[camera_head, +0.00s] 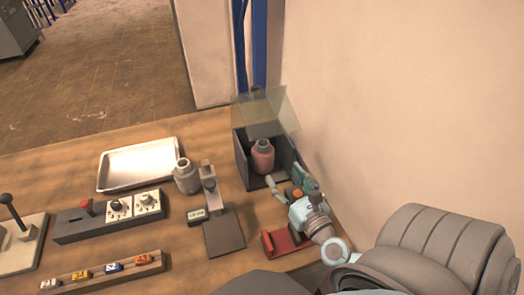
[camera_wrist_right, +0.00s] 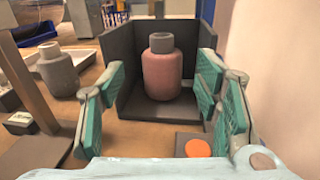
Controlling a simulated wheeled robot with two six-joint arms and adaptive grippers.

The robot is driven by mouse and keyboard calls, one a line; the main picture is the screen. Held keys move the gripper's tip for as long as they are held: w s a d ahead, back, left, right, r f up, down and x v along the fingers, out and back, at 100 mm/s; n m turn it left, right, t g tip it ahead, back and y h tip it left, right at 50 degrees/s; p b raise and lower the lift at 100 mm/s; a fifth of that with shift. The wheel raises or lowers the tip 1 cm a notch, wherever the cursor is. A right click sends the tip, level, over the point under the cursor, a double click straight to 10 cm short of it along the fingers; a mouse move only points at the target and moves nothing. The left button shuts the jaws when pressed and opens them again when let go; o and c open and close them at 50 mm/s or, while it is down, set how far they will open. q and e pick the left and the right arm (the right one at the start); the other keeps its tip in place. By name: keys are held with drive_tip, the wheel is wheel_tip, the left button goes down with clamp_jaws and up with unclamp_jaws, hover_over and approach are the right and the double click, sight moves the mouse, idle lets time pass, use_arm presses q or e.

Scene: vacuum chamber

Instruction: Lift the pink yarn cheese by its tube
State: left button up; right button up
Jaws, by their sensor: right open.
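The pink yarn cheese (camera_head: 263,158) stands upright inside a dark open-fronted box (camera_head: 242,165), with its grey tube end (camera_head: 263,144) sticking up on top. In the right wrist view the pink yarn cheese (camera_wrist_right: 162,78) is straight ahead, its grey tube (camera_wrist_right: 161,42) uppermost. My right gripper (camera_head: 288,181) is open and empty at the front of the box. Its teal-padded fingers appear left and right of the cheese in the wrist view, nearer the camera and apart from it. My left gripper is not in view.
A clear lid (camera_head: 266,108) stands raised over the box. A grey bottle-shaped package (camera_head: 186,176), a post stand (camera_head: 224,232) and a white tray (camera_head: 138,163) are to the left. A red bracket (camera_head: 283,243) lies in front. A wall rises on the right.

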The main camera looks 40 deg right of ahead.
sight(266, 147)
drive_tip(key=p+x, duration=0.1)
drive_tip(key=x, duration=0.7)
drive_tip(key=shift+w, duration=0.2)
drive_tip(key=x, duration=0.5)
drive_tip(key=shift+s+d+r+p, duration=0.1)
drive_tip(key=shift+d+r+p, duration=0.1)
drive_tip(key=shift+r+p, duration=0.2)
drive_tip(key=shift+w+d+f, duration=0.1)
drive_tip(key=shift+w+f, duration=0.1)
drive_tip(key=shift+w, duration=0.25)
drive_tip(key=shift+s+r, duration=0.1)
clamp_jaws()
